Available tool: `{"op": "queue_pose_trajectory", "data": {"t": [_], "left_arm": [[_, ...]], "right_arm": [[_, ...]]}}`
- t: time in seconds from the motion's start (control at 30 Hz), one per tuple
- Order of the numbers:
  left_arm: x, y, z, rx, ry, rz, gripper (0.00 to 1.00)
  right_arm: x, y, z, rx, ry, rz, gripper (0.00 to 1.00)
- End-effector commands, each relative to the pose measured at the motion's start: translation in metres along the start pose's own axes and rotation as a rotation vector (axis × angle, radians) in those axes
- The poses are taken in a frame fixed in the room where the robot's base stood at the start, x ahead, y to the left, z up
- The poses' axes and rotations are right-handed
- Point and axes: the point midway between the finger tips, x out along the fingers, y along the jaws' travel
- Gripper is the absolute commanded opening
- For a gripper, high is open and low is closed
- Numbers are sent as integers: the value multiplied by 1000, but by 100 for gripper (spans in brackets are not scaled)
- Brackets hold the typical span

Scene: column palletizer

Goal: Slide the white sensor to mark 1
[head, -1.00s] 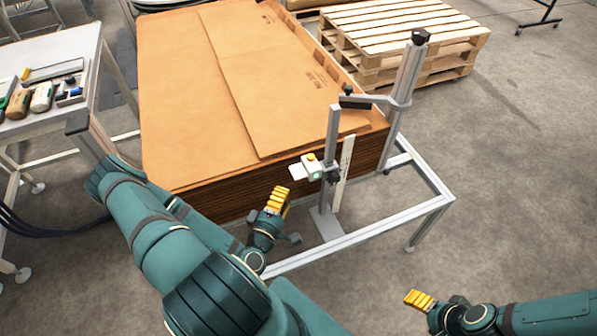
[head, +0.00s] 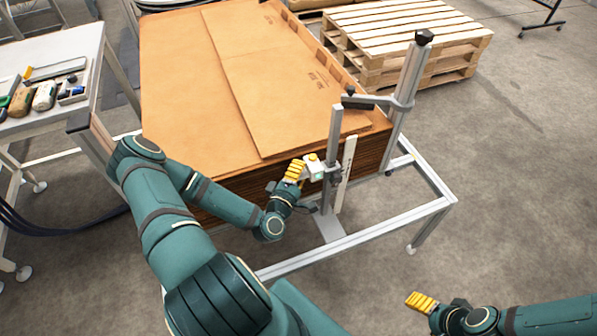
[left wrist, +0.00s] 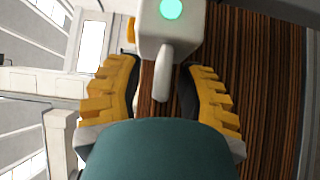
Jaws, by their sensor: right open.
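The white sensor (head: 315,170) with a yellow knob on top is clamped on the short upright post (head: 332,130). In the left wrist view the sensor (left wrist: 168,38) shows a lit green spot, and its pale tab (left wrist: 165,72) points down between my fingers. My left gripper (head: 295,170) is at the sensor's left side. Its yellow fingers (left wrist: 163,92) are apart, with gaps beside the tab. A white strip (head: 347,170) stands upright just right of the post; marks on it are too small to read. My right gripper (head: 422,302) is open and empty at lower right.
A stack of brown cardboard sheets (head: 205,85) lies behind the post. A metal frame (head: 400,215) carries the post and a taller column (head: 407,80). Wooden pallets (head: 405,40) stand at the back. A side table (head: 60,110) with tools is at left. The floor at right is clear.

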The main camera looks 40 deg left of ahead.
Motion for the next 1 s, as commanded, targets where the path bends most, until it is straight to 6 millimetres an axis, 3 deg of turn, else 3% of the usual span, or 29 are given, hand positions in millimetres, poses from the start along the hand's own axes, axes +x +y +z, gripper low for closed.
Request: {"op": "queue_pose_trajectory", "data": {"t": [0.03, 0.1, 0.47, 0.8, 1.0], "left_arm": [[0, 0, 0, 0, 0, 0, 18], [0, 0, 0, 0, 0, 0, 0], [0, -2, 0, 0, 0, 1, 0], [0, -42, 0, 1, 0, -1, 0], [0, -45, 0, 1, -1, -4, 0]], "right_arm": [[0, 0, 0, 0, 0, 0, 71], [0, 0, 0, 0, 0, 0, 71], [1, 0, 0, 0, 0, 0, 71], [28, 10, -2, -2, 12, 1, 71], [29, 11, -3, -2, 14, 1, 71]]}}
